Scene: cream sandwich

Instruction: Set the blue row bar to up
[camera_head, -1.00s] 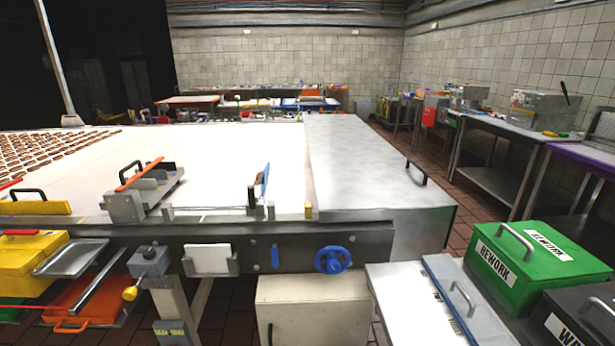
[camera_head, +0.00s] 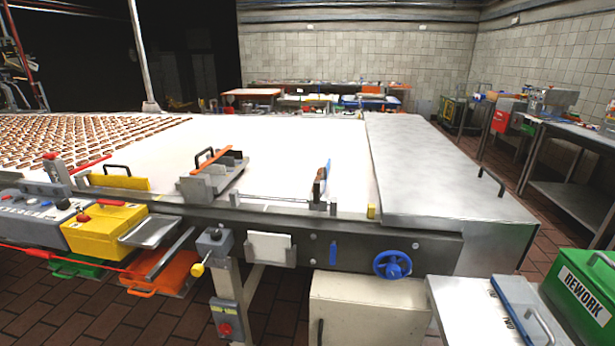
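A blue bar (camera_head: 326,174) stands near the front edge of the white belt (camera_head: 290,150), right of the middle of the view. It is seen nearly end-on, tilted up from a dark mount with small grey posts beside it. I take it for the row bar, but its exact setting is hard to tell. On the frame front below are a small upright blue handle (camera_head: 333,252) and a blue handwheel (camera_head: 393,265). Neither of my grippers is in view.
An orange bar (camera_head: 212,158) sits on a grey block left of the blue bar. A steel cover (camera_head: 440,175) closes the belt's right end. A cream cabinet (camera_head: 365,312) stands below. Green rework box (camera_head: 585,290) at right. Brick floor (camera_head: 60,300) shows at lower left.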

